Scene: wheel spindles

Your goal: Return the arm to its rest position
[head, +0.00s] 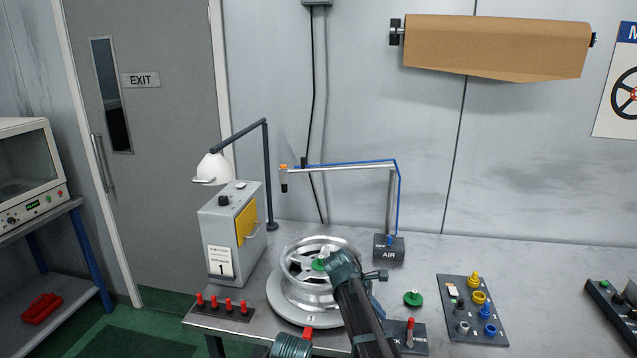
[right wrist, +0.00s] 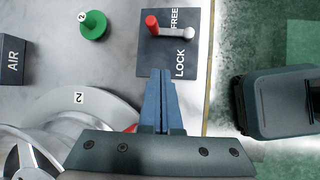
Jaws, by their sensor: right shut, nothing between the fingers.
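My right arm reaches in from the bottom of the head view, and its gripper (head: 380,276) shows small and dark in front of the wheel. In the right wrist view the two blue fingers (right wrist: 160,103) are closed together with nothing between them. They point toward the lever panel (right wrist: 150,60), marked FREE and LOCK, and look apart from it. The red-knobbed lever (right wrist: 152,24) also shows in the head view (head: 410,328). The silver wheel (head: 297,292) lies flat on a round base, with a green piece (head: 319,265) at its hub. My left gripper cannot be made out.
A loose green knob (head: 413,298) and a panel of coloured caps (head: 472,310) lie to the right. The AIR box (head: 388,250) stands behind, a grey cabinet (head: 222,235) and red-pegged strip (head: 225,310) left.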

